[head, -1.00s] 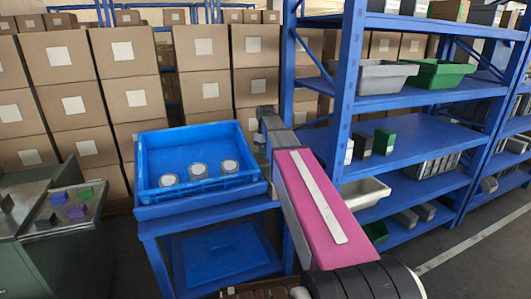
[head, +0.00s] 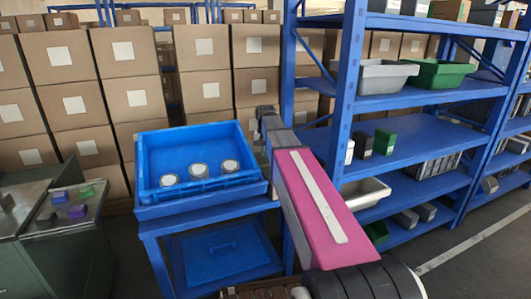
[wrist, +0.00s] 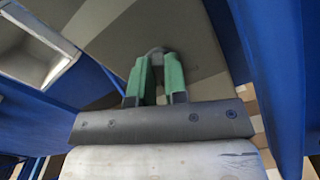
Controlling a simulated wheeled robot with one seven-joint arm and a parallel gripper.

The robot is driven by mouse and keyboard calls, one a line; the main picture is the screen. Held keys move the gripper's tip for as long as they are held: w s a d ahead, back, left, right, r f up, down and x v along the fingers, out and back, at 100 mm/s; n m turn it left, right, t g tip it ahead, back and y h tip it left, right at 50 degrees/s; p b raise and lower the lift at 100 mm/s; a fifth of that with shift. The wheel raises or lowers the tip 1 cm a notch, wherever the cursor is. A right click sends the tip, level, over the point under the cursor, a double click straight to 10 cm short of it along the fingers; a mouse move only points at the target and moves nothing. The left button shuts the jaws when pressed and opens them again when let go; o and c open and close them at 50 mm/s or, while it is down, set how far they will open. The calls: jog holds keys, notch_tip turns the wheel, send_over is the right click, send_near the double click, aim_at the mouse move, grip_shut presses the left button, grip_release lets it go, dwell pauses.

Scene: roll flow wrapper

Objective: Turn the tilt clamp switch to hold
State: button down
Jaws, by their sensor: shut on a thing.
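In the wrist view, my gripper (wrist: 157,58) has two green fingers, shut on a small grey rounded piece (wrist: 157,53) between their tips. Most of that piece is hidden by the fingers, and I cannot tell whether it is the tilt clamp switch. Behind the fingertips is a flat grey-brown surface. In the head view my arm reaches away to the middle, and its fingers cannot be made out there. No part marked as the tilt clamp switch, and no hold mark, can be read in either view.
A blue tote (head: 150,158) with three grey, white-topped cylinders (head: 199,171) stands on a blue stand left of my arm. A blue shelf rack (head: 345,110) with bins stands close on the right. Stacked cartons (head: 125,52) fill the back. A green cabinet (head: 75,255) is at left.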

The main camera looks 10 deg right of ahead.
jog(key=shift+m, duration=0.7)
jog(key=c, duration=1.1)
grip_release()
jog(key=shift+c, duration=0.2)
notch_tip(320, 180, up, 11)
jog(key=shift+f, duration=0.1)
